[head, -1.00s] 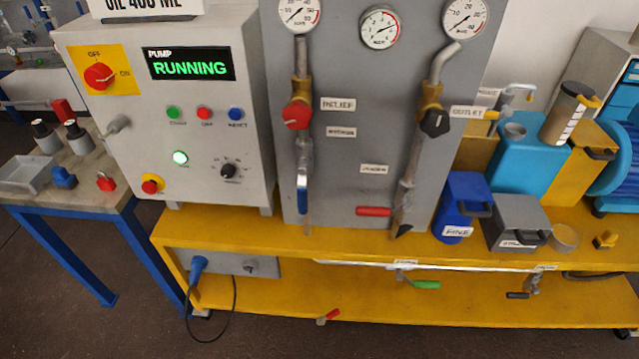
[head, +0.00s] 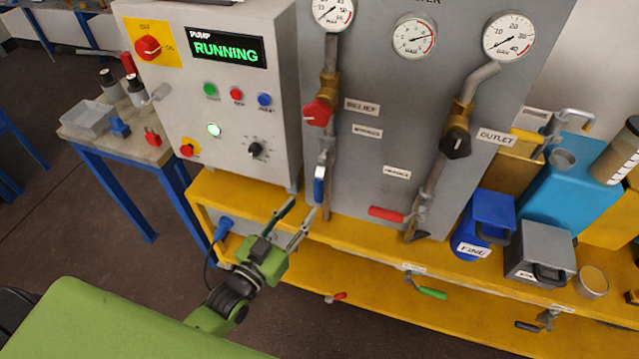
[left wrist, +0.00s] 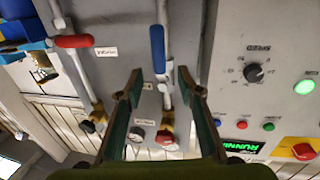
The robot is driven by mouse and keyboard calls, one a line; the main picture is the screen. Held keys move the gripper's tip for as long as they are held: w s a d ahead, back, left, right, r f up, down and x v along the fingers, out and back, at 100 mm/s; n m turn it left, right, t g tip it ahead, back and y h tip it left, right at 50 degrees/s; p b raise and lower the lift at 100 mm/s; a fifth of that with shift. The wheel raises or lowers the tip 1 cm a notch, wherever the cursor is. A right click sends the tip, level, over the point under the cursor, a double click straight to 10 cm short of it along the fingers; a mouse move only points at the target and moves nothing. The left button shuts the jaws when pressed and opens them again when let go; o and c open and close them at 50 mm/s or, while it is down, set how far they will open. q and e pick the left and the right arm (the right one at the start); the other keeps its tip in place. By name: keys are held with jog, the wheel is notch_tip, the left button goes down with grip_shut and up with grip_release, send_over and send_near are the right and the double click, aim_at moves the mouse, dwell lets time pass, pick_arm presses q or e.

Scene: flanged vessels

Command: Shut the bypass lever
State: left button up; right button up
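A blue-handled lever (head: 319,186) hangs in line with the left pipe on the grey panel; it also shows in the left wrist view (left wrist: 157,50). A red-handled lever (head: 386,214) lies crosswise at the right pipe and shows in the left wrist view (left wrist: 73,41). The small labels are too blurred for me to tell which lever is the bypass one. My left gripper (head: 299,220) is open and empty, below and left of the blue handle. In the left wrist view its fingertips (left wrist: 157,78) appear either side of the blue lever, apart from it. My right gripper is out of view.
The pump box (head: 225,95) reads RUNNING and stands left of the levers. A yellow bench (head: 245,200) runs below. A red relief knob (head: 318,112) and a black outlet knob (head: 455,144) sit above. Blue (head: 487,222) and grey (head: 541,250) containers stand at the right.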

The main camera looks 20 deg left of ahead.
aim_at(316, 190)
pick_arm(q)
jog(key=p+x, duration=0.1)
jog(key=x, duration=0.7)
jog(key=shift+d, duration=0.1)
jog(key=shift+w+d, duration=0.15)
jog(key=shift+w, duration=0.55)
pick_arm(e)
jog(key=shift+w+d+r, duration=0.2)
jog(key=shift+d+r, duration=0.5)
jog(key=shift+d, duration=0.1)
pick_arm(q)
jog(key=shift+c, duration=0.4)
grip_shut()
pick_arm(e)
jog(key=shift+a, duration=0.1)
